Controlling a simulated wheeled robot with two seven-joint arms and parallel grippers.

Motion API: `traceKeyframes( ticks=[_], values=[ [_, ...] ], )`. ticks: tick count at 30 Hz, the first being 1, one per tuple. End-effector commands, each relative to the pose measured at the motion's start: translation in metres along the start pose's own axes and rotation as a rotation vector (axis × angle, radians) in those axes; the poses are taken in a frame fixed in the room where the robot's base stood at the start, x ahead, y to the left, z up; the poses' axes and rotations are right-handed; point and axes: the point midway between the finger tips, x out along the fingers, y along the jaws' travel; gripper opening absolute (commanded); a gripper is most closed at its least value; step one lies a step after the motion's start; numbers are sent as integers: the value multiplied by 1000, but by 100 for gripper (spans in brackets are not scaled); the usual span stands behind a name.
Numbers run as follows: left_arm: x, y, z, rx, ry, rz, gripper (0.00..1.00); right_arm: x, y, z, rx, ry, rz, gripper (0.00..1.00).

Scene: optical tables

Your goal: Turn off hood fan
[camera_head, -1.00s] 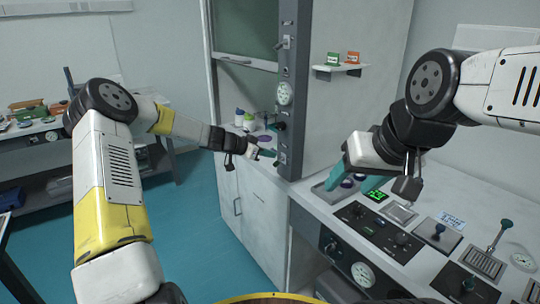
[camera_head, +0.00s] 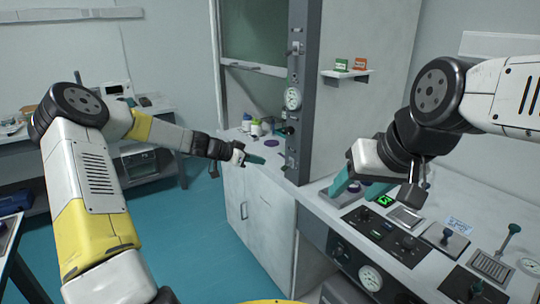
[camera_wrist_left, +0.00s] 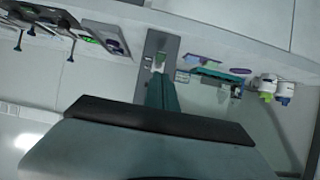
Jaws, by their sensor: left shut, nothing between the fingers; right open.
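The fume hood (camera_head: 365,110) stands at the centre, with a grey control post (camera_head: 303,120) on its front edge. The post carries a round gauge (camera_head: 293,98), a lever at the top, a dark knob (camera_head: 288,130) and a small switch low down (camera_head: 291,161). My left gripper (camera_head: 255,158) is shut and empty, a little left of the low switch, apparently apart from it. My right gripper (camera_head: 359,190) is open above the right bench.
The right bench (camera_head: 475,205) holds several control panels, a green display (camera_head: 384,200) and upright-handled devices. Small bottles (camera_head: 256,128) stand in the hood behind my left gripper. A shelf (camera_head: 346,73) with two small boxes sticks out from the hood's side. Floor is clear at the left.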

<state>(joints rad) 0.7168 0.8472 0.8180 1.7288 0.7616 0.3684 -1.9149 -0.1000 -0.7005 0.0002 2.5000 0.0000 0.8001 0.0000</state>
Motion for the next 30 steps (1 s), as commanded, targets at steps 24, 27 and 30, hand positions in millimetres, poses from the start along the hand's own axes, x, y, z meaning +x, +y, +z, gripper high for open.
traceKeyframes(
  ticks=[24,27,30],
  values=[
    [-25,26,12,9,-65,32,0,0,0,0,0,-1,0,57],
    [-34,56,3,4,-157,56,0,0,0,0,0,-1,0,57],
    [-52,89,-4,-16,-267,59,0,0,0,0,0,-1,0,57]
  ],
)
